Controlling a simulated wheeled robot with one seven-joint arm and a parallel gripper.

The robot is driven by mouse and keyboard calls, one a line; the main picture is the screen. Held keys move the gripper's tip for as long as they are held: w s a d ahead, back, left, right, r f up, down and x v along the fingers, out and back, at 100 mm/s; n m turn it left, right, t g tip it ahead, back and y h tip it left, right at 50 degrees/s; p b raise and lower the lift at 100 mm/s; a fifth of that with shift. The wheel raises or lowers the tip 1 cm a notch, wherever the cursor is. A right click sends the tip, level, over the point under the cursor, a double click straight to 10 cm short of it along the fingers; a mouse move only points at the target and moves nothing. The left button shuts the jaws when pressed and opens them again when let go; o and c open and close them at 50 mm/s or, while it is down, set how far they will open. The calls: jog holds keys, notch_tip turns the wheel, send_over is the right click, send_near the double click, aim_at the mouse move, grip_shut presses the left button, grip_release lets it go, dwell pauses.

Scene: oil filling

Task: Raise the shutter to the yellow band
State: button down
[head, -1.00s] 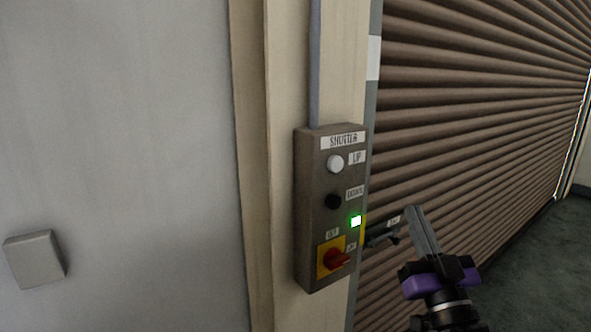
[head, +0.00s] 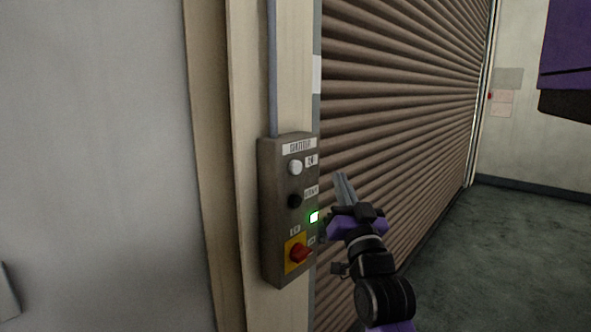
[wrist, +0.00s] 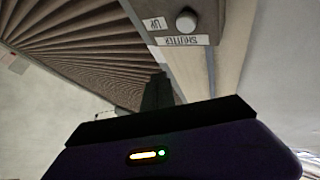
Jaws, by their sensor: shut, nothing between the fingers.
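The shutter (head: 400,110) is brown and ribbed, and its slats cover the opening down toward the floor in the head view. Its control box (head: 270,215) is on the frame to the left, with a white UP button (head: 295,167), a black button (head: 294,200), a lit green lamp (head: 314,217) and a red rotary switch (head: 299,252) on a yellow plate. My gripper (head: 341,178) is shut and empty, just right of the box and in front of the slats, touching no button that I can see. The wrist view shows the UP button (wrist: 186,21) beyond the fingers. No yellow band shows clearly.
A grey door or panel (head: 95,150) fills the left. A pale conduit (head: 272,65) rises from the box. A far wall (head: 535,150) carries small notices at right. Open floor (head: 480,260) lies at the lower right.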

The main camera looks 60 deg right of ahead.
aim_at(295, 168)
jog(key=w+d+b, duration=0.1)
jog(key=w+d, duration=0.1)
jog(key=w, duration=0.6)
jog(key=shift+w, duration=0.25)
jog(key=shift+w+d, duration=0.1)
dwell(1.8)
jog(key=shift+w, duration=0.3)
